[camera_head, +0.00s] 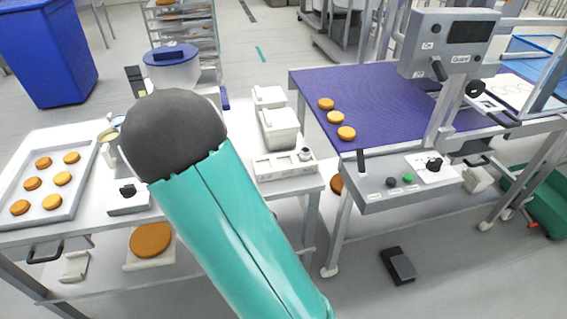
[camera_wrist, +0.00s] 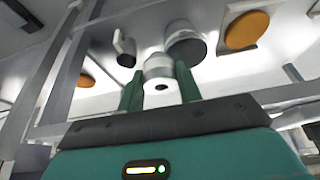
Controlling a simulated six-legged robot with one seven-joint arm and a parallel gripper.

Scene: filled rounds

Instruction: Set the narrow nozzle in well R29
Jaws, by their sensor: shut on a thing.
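My gripper (camera_wrist: 156,74) shows in the wrist view with one green finger on each side of a pale, short cylindrical piece with a dark hole at its near end, which looks like the narrow nozzle (camera_wrist: 158,69). It is shut on this piece. In the head view my arm's dark joint and teal link cover the middle of the bench, and the gripper is hidden. A pale flat block (camera_head: 270,168) with round marks lies at the bench's right end, a small nozzle-like piece (camera_head: 305,154) standing on it. I cannot read any well label, so R29 cannot be picked out.
In the wrist view a grey-ended cylinder (camera_wrist: 186,44), a white mug-like thing (camera_wrist: 124,46) and an orange disc (camera_wrist: 247,30) lie beyond the fingers. In the head view a tray of orange rounds (camera_head: 70,205) is left, and a purple belt machine (camera_head: 390,85) right.

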